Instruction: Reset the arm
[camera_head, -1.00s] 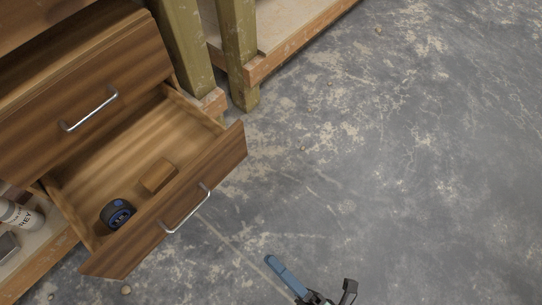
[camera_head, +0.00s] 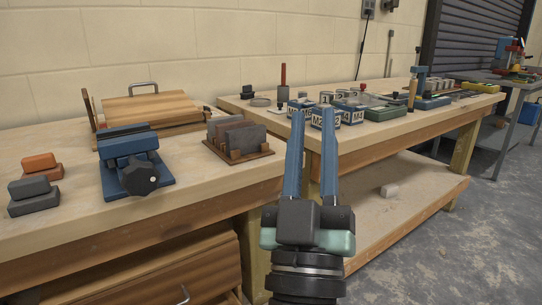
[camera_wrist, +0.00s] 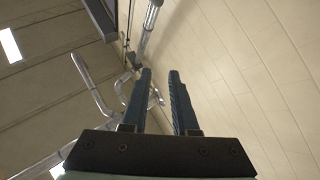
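My gripper (camera_head: 312,114) stands upright in the middle of the head view, fingers pointing up. Its two blue fingers are apart with nothing between them. In the wrist view the gripper (camera_wrist: 160,73) also shows a clear gap between its fingers, with only wall and ceiling beyond. In the head view it is in front of the workbenches and touches nothing that I can see.
The left wooden bench (camera_head: 75,235) holds a blue clamp-like device (camera_head: 132,160), a rack of grey slabs (camera_head: 238,140) and stacked blocks (camera_head: 35,190). The further bench (camera_head: 385,133) holds several labelled tubs (camera_head: 350,112). Wooden drawer fronts (camera_head: 150,285) show at lower left. Floor is clear at right.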

